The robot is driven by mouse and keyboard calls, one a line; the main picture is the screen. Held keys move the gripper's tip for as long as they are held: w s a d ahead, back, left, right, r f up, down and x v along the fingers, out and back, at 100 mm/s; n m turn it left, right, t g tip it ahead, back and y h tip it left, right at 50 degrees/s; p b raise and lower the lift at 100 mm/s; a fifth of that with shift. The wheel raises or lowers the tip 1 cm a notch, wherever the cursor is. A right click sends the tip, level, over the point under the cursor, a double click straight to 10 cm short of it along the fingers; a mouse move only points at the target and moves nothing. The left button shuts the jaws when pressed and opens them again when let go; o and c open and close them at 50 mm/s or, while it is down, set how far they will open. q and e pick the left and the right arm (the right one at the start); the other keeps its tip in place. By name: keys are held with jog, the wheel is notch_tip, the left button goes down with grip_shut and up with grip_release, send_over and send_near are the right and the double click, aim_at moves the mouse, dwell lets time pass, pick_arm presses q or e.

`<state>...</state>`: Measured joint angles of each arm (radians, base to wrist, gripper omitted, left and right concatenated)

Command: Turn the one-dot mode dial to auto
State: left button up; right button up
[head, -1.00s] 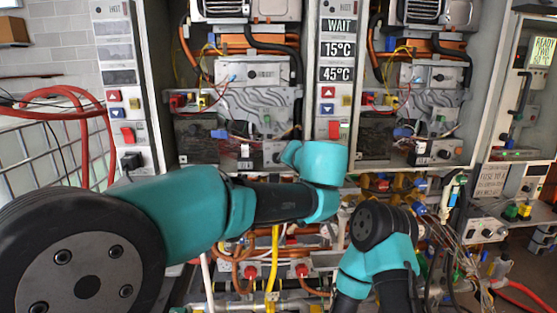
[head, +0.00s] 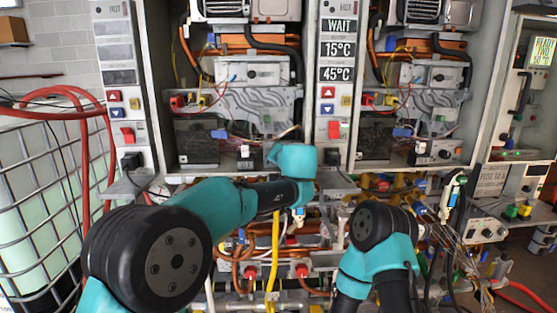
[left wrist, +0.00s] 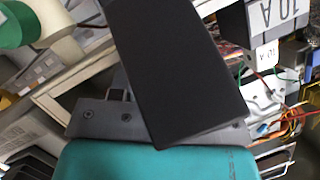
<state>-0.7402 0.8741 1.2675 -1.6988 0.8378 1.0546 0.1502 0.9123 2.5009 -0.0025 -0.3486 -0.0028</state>
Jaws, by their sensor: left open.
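The dot marks are too small to read in the head view, so I cannot tell which dial is the one-dot mode dial. A small dark dial (head: 444,154) shows on the box low in the right heater. The matching spot in the left heater is behind my left wrist. My left gripper shows in the left wrist view as a dark slab on a grey mount (left wrist: 180,70). Its fingertips are not clear, and it appears open with nothing visible in it. In the head view it is hidden by the wrist.
A block marked 10A (left wrist: 266,18) is close on the right in the left wrist view, with loose wires below it. Middle column buttons and displays (head: 337,75) stand between the heaters. Pipes and a yellow hose (head: 274,250) crowd the space below.

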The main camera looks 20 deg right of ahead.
pick_arm(q)
jog(key=shift+c, duration=0.2)
jog(key=c, duration=0.6)
jog(key=shift+n, duration=0.3)
jog(key=n+g+h, duration=0.1)
jog(key=n, duration=0.1)
jog(key=shift+a+r+n+h, duration=0.1)
jog(key=shift+a+n+h, duration=0.05)
jog(key=shift+n+h, duration=1.25)
jog(key=shift+n, duration=0.3)
